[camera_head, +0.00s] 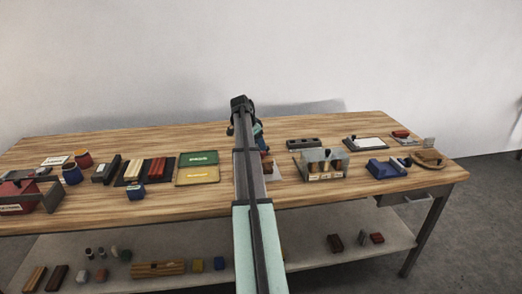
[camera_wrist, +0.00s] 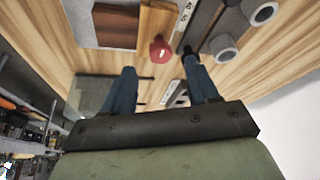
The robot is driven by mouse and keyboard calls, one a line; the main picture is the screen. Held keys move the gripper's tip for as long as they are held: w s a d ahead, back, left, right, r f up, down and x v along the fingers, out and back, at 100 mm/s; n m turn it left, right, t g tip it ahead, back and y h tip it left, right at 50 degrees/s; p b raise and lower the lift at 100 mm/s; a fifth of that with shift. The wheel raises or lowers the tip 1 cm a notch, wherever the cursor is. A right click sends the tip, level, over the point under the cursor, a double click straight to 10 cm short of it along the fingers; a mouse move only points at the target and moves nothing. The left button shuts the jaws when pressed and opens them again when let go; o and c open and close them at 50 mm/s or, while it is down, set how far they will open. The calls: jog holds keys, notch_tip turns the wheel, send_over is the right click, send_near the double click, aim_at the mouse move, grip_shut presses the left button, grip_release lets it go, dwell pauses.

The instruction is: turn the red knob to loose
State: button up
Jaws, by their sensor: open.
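The red knob (camera_wrist: 160,50) shows in the wrist view at the end of a light wooden block (camera_wrist: 157,20). A white strip with dark marks (camera_wrist: 185,20) runs beside the block; its marks are too small to read. My gripper (camera_wrist: 160,66) is open, with its two blue fingers apart and nothing held between them. The knob appears just beyond the gap between the fingertips, nearer the right finger; I cannot tell whether they touch. In the head view my arm hides most of this spot, and the knob cannot be made out.
In the wrist view a dark reddish block (camera_wrist: 115,25) lies left of the knob, and grey cylinders (camera_wrist: 223,46) stand to the right. In the head view, green (camera_head: 198,158) and yellow (camera_head: 197,175) trays lie left of my arm, and a clear bin (camera_head: 322,163) stands right.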

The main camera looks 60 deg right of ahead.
aim_at(263, 155)
jog(key=shift+x, duration=2.25)
jog(key=c, duration=1)
